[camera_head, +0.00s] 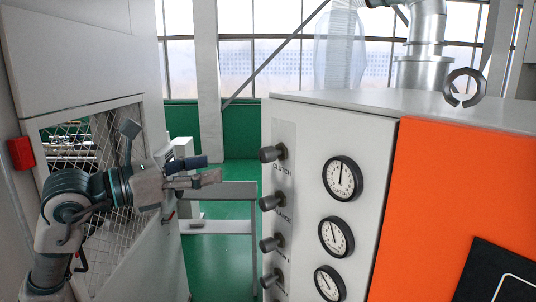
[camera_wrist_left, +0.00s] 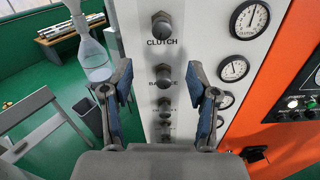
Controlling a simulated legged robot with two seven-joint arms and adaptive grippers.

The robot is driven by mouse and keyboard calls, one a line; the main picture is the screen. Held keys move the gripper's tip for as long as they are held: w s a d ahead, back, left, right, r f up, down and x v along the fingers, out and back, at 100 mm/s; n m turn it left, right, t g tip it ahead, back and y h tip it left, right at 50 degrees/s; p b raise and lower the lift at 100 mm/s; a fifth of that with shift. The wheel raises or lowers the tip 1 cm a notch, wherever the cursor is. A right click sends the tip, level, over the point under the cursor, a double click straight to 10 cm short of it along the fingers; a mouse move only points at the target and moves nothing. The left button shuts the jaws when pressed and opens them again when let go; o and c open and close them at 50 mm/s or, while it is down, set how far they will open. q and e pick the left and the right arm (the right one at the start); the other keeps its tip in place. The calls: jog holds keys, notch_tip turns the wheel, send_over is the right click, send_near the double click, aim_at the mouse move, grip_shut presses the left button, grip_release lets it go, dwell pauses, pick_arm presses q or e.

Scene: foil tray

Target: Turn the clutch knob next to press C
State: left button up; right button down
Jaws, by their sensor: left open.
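The clutch knob (camera_head: 271,153) is the top dark knob in a column on the light grey panel of a machine, above the label CLUTCH. In the left wrist view the clutch knob (camera_wrist_left: 162,24) is at the top, beyond the fingertips. My left gripper (camera_head: 212,170) is open and empty, left of the knob column and apart from it. In the left wrist view its two blue-padded fingers (camera_wrist_left: 158,70) stand wide apart, with a lower knob showing between them. No press C marking can be read. My right gripper is not in view.
Several more knobs (camera_head: 270,202) run below the clutch knob, with round gauges (camera_head: 342,178) to their right. An orange panel (camera_head: 440,190) lies farther right. A mesh-windowed cabinet (camera_head: 85,60) stands left, close to my left arm. A grey rail (camera_head: 222,226) crosses the green floor.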

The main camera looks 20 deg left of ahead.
aim_at(261, 157)
pick_arm(q)
jog(key=p+x, duration=0.3)
jog(key=x, duration=1.1)
jog(key=shift+s+r, duration=0.1)
jog(key=shift+s, duration=0.05)
jog(key=shift+w+d, duration=0.25)
jog(key=shift+a, duration=0.1)
jog(key=shift+a, duration=0.1)
jog(key=c, duration=0.6)
jog(key=shift+s, duration=0.1)
grip_shut()
